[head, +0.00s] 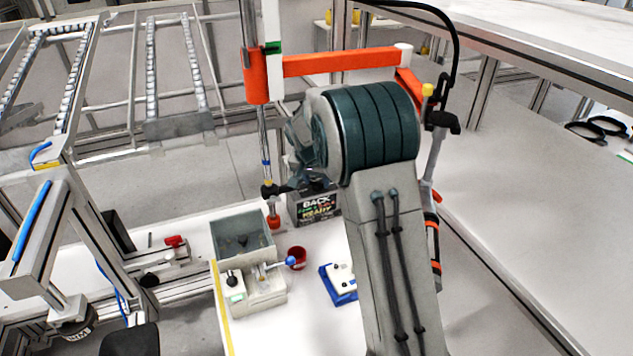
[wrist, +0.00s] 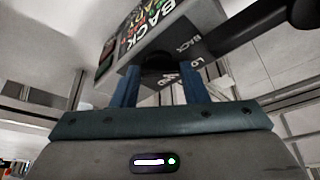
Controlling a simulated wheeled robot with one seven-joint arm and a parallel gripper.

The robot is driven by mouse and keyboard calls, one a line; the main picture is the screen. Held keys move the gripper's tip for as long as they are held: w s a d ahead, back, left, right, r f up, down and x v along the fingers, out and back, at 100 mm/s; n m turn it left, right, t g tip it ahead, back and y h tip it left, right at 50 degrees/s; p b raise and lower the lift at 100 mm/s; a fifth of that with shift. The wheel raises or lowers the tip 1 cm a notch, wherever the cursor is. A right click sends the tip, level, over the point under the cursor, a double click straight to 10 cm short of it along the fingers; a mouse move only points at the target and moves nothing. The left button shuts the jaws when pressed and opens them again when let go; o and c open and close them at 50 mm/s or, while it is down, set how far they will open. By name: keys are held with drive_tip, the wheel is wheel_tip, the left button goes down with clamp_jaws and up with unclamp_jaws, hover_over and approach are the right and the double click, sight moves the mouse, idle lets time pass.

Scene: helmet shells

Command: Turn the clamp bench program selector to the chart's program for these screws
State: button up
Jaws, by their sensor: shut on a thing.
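A box with a black lettered panel (head: 317,204) reading BACK and READY stands at the back of the white bench. In the wrist view the same lettered panel (wrist: 150,25) is close above my gripper. Which program the knob points to cannot be read. In the head view my arm hides the fingers. No screw chart is readable.
A grey open bin (head: 243,236), a red cup (head: 297,257) and a blue-and-white fixture (head: 340,283) stand on the bench. An orange bracket arm (head: 340,62) spans above. A large white table (head: 540,190) is at the right, and a roller rack (head: 150,75) at the back left.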

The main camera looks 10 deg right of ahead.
drive_tip(key=shift+w+a+f+m+h+b, duration=0.1)
drive_tip(key=shift+m+h+b, duration=0.05)
drive_tip(key=shift+m+b, duration=0.35)
drive_tip(key=shift+a+f+m+h+b, duration=0.15)
drive_tip(key=shift+m+b, duration=0.2)
drive_tip(key=shift+m, duration=0.25)
drive_tip(key=shift+w+r+m+g+h+b, duration=0.1)
drive_tip(key=shift+r+m+g+h+b, duration=0.15)
drive_tip(key=shift+m, duration=0.6)
drive_tip(key=shift+w+m+g+h+b, duration=0.15)
drive_tip(key=shift+m+g+h, duration=0.15)
drive_tip(key=shift+m, duration=0.55)
drive_tip(key=shift+s+g, duration=0.15)
drive_tip(key=shift+g, duration=0.1)
drive_tip(key=o, duration=1)
